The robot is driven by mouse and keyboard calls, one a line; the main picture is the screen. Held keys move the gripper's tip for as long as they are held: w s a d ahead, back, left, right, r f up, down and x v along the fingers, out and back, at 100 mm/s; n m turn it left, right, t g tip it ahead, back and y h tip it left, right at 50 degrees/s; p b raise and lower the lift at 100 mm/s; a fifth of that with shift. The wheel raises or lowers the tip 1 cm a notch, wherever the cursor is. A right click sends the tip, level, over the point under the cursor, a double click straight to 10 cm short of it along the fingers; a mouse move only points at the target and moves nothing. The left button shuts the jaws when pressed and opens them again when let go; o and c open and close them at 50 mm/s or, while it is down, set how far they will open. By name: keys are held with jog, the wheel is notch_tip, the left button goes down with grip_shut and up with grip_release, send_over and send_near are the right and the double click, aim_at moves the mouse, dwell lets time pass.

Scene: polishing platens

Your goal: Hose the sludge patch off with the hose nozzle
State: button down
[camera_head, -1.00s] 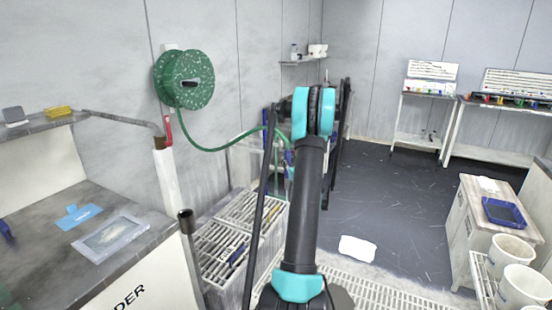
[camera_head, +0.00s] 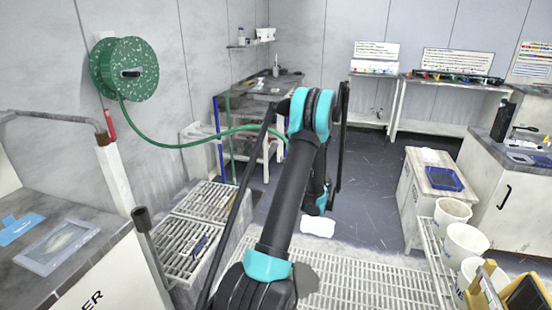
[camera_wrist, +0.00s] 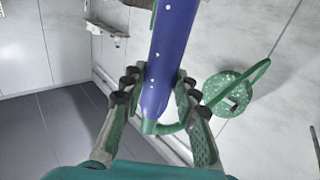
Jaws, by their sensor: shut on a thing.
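In the wrist view my gripper (camera_wrist: 158,90) is shut on the hose nozzle (camera_wrist: 173,45), a blue speckled body with a green end. The green hose (camera_head: 190,143) runs from the green reel (camera_head: 125,72) on the left wall and passes behind my arm in the head view. The reel also shows in the wrist view (camera_wrist: 229,93). My gripper and the nozzle are hidden behind my arm in the head view. A dark grey-brown patch (camera_head: 307,279), seemingly the sludge patch, lies on the pale floor grating beside my arm, partly covered by it.
A white piece (camera_head: 318,227) lies on the dark floor. Slatted bins (camera_head: 180,245) and a bench (camera_head: 45,280) stand at left. A cabinet with a blue tray (camera_head: 443,179) and white buckets (camera_head: 464,242) stand at right.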

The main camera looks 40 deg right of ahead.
jog(key=s+d+f, duration=0.2)
jog(key=s+d, duration=0.5)
jog(key=d, duration=0.1)
jog(key=shift+s+d+f, duration=0.25)
jog(key=shift+s+f, duration=0.1)
jog(key=shift+f, duration=0.05)
